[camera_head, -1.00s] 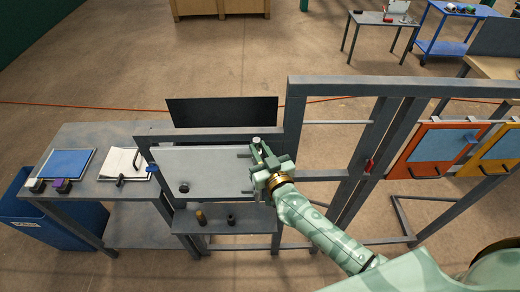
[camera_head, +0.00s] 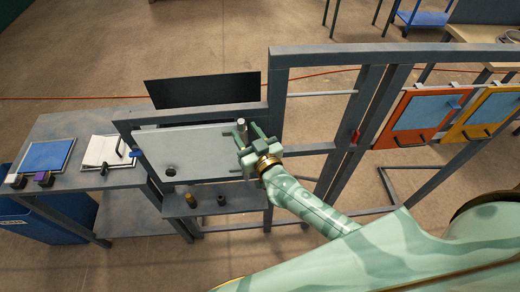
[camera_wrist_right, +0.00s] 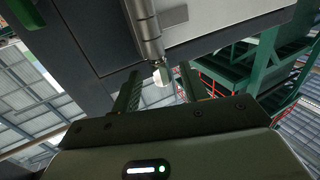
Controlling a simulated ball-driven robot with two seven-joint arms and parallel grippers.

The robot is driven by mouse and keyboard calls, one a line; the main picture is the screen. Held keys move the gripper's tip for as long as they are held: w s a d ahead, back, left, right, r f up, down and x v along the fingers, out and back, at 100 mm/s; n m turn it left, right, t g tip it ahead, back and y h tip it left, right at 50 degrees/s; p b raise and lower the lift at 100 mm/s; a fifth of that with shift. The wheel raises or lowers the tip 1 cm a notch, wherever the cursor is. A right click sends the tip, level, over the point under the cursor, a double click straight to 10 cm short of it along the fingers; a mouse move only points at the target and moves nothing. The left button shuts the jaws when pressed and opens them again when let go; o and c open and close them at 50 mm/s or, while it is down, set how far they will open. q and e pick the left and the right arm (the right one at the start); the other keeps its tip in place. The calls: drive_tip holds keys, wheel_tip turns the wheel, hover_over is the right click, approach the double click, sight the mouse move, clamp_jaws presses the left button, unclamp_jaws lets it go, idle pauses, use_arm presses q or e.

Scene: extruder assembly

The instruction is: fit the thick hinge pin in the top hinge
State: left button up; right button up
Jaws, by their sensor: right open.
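The grey door panel (camera_head: 190,150) hangs in the dark frame in the head view. A light grey upright cylinder (camera_head: 241,127), apparently the thick hinge pin or the top hinge barrel, stands at its right edge. My right gripper (camera_head: 248,143) is at that edge, around or just beside the cylinder. In the right wrist view the metal hinge barrel (camera_wrist_right: 148,28) shows with a short pale end (camera_wrist_right: 160,74) below it, between the open fingers of my right gripper (camera_wrist_right: 158,88). I cannot tell whether the fingers touch it. My left gripper is out of view.
A small shelf (camera_head: 240,197) below the door holds a brass cylinder (camera_head: 190,199) and a dark cylinder (camera_head: 221,199). A side table (camera_head: 65,130) stands at left, above a blue bin (camera_head: 35,220). Frame posts (camera_head: 350,130) and an orange panel (camera_head: 415,115) stand to the right.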

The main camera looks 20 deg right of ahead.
drive_tip(key=s+d, duration=0.1)
drive_tip(key=s, duration=1.4)
drive_tip(key=shift+d, duration=0.35)
drive_tip(key=s+d+f+n+g+b, duration=0.1)
drive_tip(key=s+f+g+b, duration=0.35)
drive_tip(key=f, duration=1.15)
drive_tip(key=s+d+f+n+g+b, duration=0.15)
drive_tip(key=s+f+g, duration=0.5)
drive_tip(key=f, duration=1.05)
drive_tip(key=s+d+f+g+h+b, duration=0.1)
drive_tip(key=s+d+f+g+b, duration=0.1)
drive_tip(key=s+f+b, duration=0.4)
drive_tip(key=s+d+f+g+h+b, duration=0.1)
drive_tip(key=s+d+f+g+b, duration=0.2)
drive_tip(key=s+f, duration=1.2)
wheel_tip(320, 180, down, 4)
drive_tip(key=g+b, duration=0.1)
drive_tip(key=b, duration=0.2)
drive_tip(key=shift+s+d, duration=0.15)
drive_tip(key=shift+d, duration=0.1)
